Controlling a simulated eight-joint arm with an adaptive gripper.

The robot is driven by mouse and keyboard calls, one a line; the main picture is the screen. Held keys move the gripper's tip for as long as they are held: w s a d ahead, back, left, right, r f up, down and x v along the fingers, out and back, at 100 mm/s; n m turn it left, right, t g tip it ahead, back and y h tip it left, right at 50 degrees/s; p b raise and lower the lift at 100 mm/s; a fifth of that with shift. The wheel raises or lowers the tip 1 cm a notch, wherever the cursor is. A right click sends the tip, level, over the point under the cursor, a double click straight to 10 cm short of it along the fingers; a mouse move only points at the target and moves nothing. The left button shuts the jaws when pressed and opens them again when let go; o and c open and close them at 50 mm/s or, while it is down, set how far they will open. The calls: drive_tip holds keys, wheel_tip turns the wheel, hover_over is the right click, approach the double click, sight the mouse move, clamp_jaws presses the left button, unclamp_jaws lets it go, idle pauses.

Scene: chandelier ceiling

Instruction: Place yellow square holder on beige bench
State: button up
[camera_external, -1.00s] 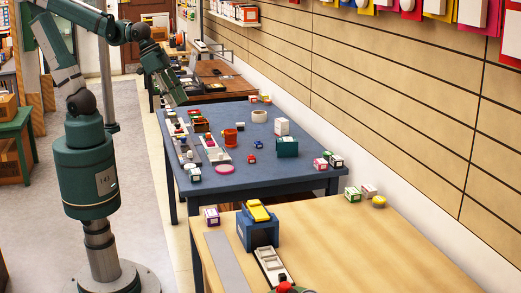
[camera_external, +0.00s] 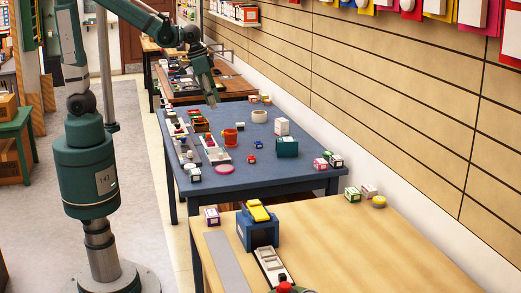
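My gripper (camera_external: 212,103) points down near the far edge of the blue table; it is too small to tell whether its fingers are open. No object shows clearly in it. The beige bench (camera_external: 335,245) fills the lower right. A yellow piece (camera_external: 258,212) sits on a blue box (camera_external: 262,235) at the bench's left side. A small orange-brown square holder (camera_external: 201,125) stands on the blue table, just below and left of my gripper. I cannot tell which of these is the yellow square holder.
The blue table (camera_external: 245,180) carries an orange cup (camera_external: 230,137), a tape roll (camera_external: 259,116), a green box (camera_external: 288,147), a pink ring (camera_external: 224,169) and trays of small items. A panelled wall runs along the right. The beige bench's middle is bare.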

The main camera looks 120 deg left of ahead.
drive_tip(key=s+a+f+n+g, duration=0.1)
drive_tip(key=s+a+f, duration=0.3)
drive_tip(key=a, duration=0.5)
drive_tip(key=s+a+f+n+h, duration=0.1)
drive_tip(key=s+a+f+n, duration=0.1)
drive_tip(key=s+a+f, duration=0.2)
drive_tip(key=s+a+f+n+g, duration=0.1)
drive_tip(key=s+a+f+n, duration=0.1)
drive_tip(key=s+a+f, duration=0.3)
drive_tip(key=shift+a+f+n+g+h, duration=0.15)
drive_tip(key=shift+a+f, duration=0.5)
drive_tip(key=shift+a, duration=1.05)
drive_tip(key=shift+a+f+n+g+h, duration=0.1)
drive_tip(key=shift+a+f, duration=0.6)
drive_tip(key=shift+a, duration=1.05)
drive_tip(key=shift+a+f+n+g+h, duration=0.15)
drive_tip(key=shift+a+f, duration=0.5)
drive_tip(key=shift+a, duration=1.05)
drive_tip(key=shift+f, duration=1.3)
drive_tip(key=shift+w, duration=0.1)
drive_tip(key=shift+w+f+b, duration=0.15)
drive_tip(key=shift+f+b, duration=0.25)
drive_tip(key=shift+f, duration=2.2)
drive_tip(key=shift+c, duration=0.3)
drive_tip(key=c, duration=0.8)
